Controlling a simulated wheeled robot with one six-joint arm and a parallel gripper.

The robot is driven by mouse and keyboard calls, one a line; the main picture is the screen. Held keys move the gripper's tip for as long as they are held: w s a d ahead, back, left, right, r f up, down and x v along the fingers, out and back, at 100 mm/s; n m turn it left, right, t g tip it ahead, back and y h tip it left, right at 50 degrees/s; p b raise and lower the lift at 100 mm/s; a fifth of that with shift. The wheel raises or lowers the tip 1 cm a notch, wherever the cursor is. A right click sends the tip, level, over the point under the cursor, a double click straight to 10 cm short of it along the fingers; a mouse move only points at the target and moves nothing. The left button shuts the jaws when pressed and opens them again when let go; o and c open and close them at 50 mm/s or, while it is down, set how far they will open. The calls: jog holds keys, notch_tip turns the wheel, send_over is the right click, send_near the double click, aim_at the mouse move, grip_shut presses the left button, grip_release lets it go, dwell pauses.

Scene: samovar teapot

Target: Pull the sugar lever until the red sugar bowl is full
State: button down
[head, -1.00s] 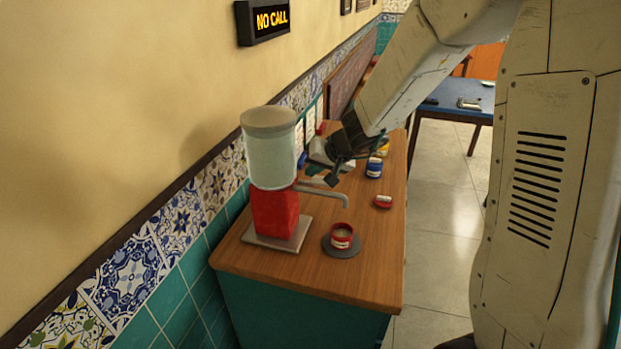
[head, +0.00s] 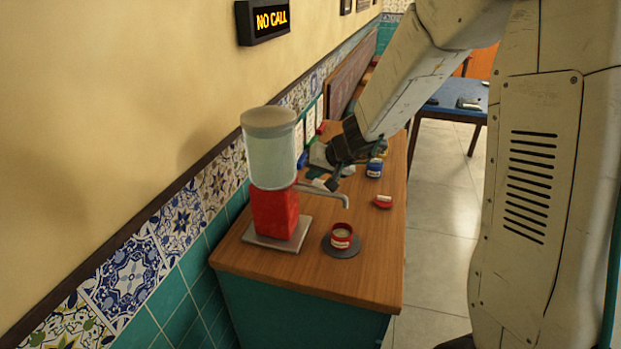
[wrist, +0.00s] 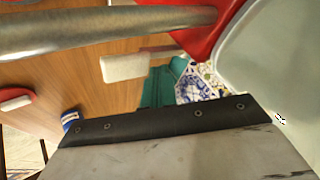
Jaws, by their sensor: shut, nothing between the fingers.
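The sugar dispenser has a red base (head: 275,212), a pale clear tank (head: 271,158) and a bent metal spout (head: 335,194). The spout crosses the top of the wrist view (wrist: 110,29). The sugar lever, with a pale block handle, sticks out beside the spout in the wrist view (wrist: 125,67). The red sugar bowl (head: 342,240) stands on a dark round plate (head: 340,252) below the spout's end, with pale content inside; its exact level is unclear. My gripper (head: 332,184) is shut and empty, close by the lever and spout; contact with the lever cannot be told.
A red lid (head: 383,202) with a white label lies on the wooden counter (head: 365,285). A blue jar (head: 374,169) and other small items stand behind my gripper. The tiled wall (head: 125,275) borders the left. The counter's front right is clear.

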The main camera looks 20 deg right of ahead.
aim_at(312, 183)
jog(key=shift+f, duration=0.8)
dwell(0.6)
jog(key=shift+r, duration=1.95)
jog(key=shift+w+a+r, duration=0.1)
jog(key=shift+r, duration=1.15)
jog(key=shift+w+a+r, duration=0.1)
jog(key=shift+r, duration=1.15)
